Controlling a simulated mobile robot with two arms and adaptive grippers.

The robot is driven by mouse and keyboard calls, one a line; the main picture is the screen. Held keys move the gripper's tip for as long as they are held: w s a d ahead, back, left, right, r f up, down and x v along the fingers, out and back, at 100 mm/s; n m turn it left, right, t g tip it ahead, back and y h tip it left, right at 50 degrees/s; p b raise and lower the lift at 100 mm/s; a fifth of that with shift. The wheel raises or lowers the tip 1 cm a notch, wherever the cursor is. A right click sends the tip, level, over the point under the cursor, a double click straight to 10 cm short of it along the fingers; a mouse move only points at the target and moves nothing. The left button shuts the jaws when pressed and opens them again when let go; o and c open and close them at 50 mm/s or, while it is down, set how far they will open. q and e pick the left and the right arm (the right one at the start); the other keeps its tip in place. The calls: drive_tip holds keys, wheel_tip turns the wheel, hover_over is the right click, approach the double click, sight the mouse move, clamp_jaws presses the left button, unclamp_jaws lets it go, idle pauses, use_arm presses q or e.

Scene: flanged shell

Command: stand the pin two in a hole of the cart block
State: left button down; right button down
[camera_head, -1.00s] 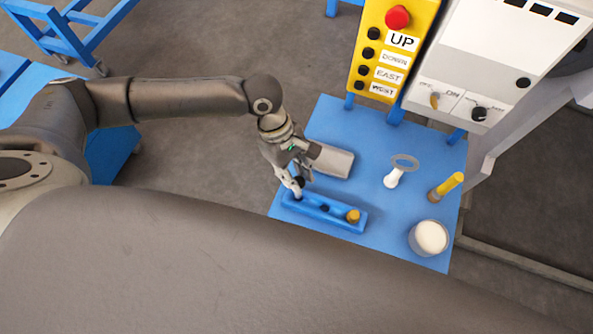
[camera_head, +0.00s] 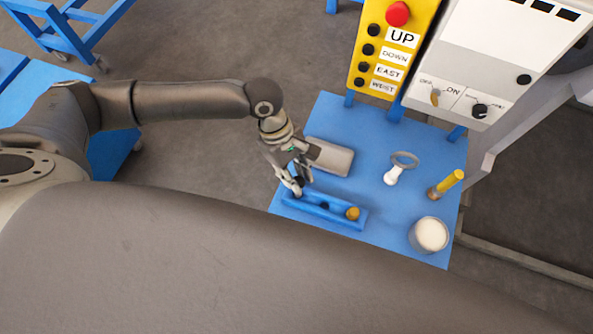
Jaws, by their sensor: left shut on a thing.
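The cart block (camera_head: 335,217) is a long blue bar with holes in its top, lying near the front edge of the blue cart top. A brass-coloured pin (camera_head: 353,213) stands in its right end. A dark open hole (camera_head: 325,207) shows in the middle. My left gripper (camera_head: 297,189) points down at the block's left end and is shut on pin two, which the fingers almost wholly hide. I cannot tell whether the pin's lower end is inside the left hole. My right gripper is not in view.
On the blue cart top (camera_head: 385,220) are a grey box-like part (camera_head: 331,158) behind the gripper, a white piece with a ring (camera_head: 393,174), a yellow-handled tool (camera_head: 447,184) and a white-filled cup (camera_head: 429,234). A yellow button panel (camera_head: 385,50) and white control box (camera_head: 480,60) stand behind.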

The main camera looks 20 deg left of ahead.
use_arm(q)
drive_tip(key=shift+f, duration=1.05)
drive_tip(key=c, duration=1.1)
unclamp_jaws()
drive_tip(key=v, duration=1.2)
drive_tip(key=shift+f, duration=0.1)
